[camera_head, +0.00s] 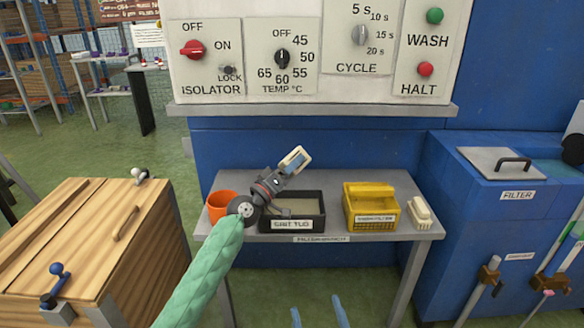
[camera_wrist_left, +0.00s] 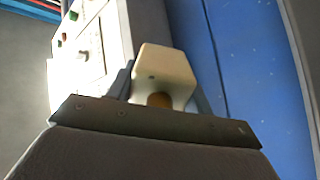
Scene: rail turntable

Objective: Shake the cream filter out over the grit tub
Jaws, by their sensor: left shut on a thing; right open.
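The cream filter (camera_head: 302,154) is a small cream frame with a blue-grey middle in the head view. My left gripper (camera_head: 284,173) is shut on it and holds it tilted, above and behind the grit tub. In the left wrist view the filter (camera_wrist_left: 165,72) is a cream block between the fingers. The grit tub (camera_head: 318,225) is a black tray on the bench, with a pale inside and a front label. My left wrist hides its left part. My right gripper (camera_head: 319,316) shows only two blue fingertips, apart and empty, at the bottom edge.
An orange pot (camera_head: 217,204) stands left of the tub on the bench (camera_head: 337,236). A yellow basket (camera_head: 372,218) and a cream brush-like item (camera_head: 422,212) stand to the right. A control panel (camera_head: 310,80) with a ledge is behind. A wooden cabinet (camera_head: 75,240) stands left.

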